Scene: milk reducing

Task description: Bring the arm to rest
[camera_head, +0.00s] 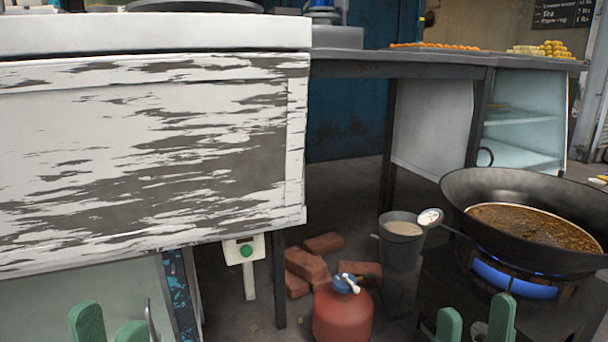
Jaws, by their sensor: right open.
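My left gripper (110,326) is at the bottom left edge, in front of the lower glass part of the white counter. Its two green fingers stand apart with nothing visible between them. My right gripper (475,322) is at the bottom right, in front of the stove under the pan. Its two green fingers stand apart and it is open, with no object seen held. The lower parts of both grippers are cut off by the picture's edge.
A wide dark pan (475,187) of brown liquid sits over a blue flame (515,280) at the right. A red gas cylinder (342,316), bricks (305,264) and a grey bucket (400,255) stand on the floor. A worn white counter (150,150) fills the left.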

